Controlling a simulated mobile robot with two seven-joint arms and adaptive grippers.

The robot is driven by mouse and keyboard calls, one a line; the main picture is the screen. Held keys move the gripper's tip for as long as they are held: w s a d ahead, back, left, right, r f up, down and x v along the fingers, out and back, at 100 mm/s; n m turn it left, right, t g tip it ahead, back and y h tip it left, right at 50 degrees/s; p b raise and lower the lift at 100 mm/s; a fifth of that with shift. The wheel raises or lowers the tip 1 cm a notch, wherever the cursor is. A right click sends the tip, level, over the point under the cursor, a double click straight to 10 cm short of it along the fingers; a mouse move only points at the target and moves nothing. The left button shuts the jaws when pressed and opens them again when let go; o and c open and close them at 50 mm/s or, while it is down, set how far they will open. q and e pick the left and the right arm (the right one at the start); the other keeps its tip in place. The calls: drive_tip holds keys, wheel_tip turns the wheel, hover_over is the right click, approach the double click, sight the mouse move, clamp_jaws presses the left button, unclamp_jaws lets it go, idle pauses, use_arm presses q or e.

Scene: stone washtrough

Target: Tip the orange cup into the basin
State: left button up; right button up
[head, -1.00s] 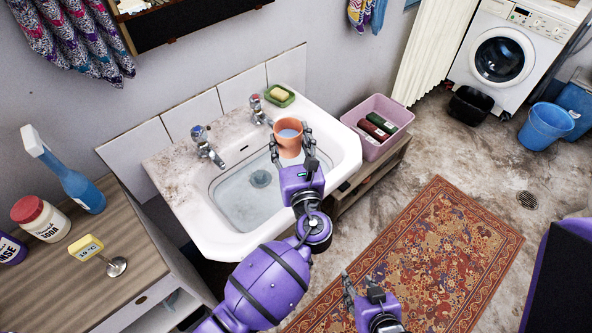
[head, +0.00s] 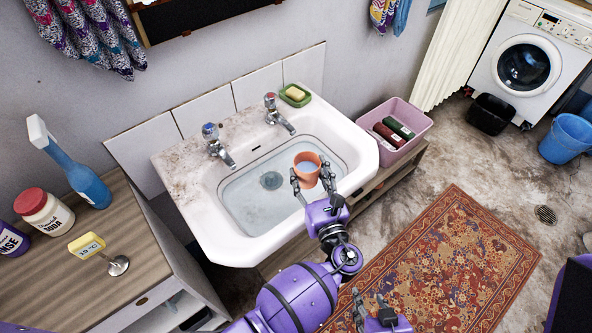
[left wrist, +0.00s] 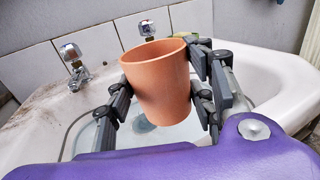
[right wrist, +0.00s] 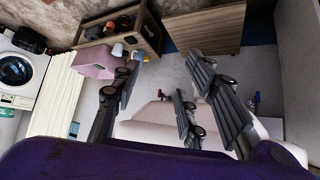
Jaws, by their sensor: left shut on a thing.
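The orange cup (head: 306,169) is between the fingers of my left gripper (head: 312,184), which is shut on it. The cup is roughly upright, with pale liquid visible inside, over the right part of the basin (head: 240,200). In the left wrist view the cup (left wrist: 160,82) sits between the dark fingers, with the basin below and behind it. My right gripper (head: 370,308) is low at the bottom of the head view, over the rug, and holds nothing. Its fingers stand apart in the right wrist view (right wrist: 165,85).
Two taps (head: 216,145) (head: 277,112) and a green soap dish (head: 295,95) stand along the basin's back edge.

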use_arm(q)
drive_tip(key=shift+r, duration=0.1)
drive_tip(key=shift+r+n+g+p, duration=0.3)
drive_tip(key=shift+r+n+p, duration=0.15)
drive_tip(key=shift+n, duration=0.25)
drive_tip(key=shift+f, duration=0.25)
drive_tip(key=shift+r+h, duration=0.1)
drive_tip(key=shift+h, duration=0.2)
drive_tip(key=shift+r+n+g+p, duration=0.3)
drive_tip(key=shift+n+p, duration=0.25)
drive_tip(key=shift+n, duration=0.35)
drive_tip(key=shift+f, duration=0.2)
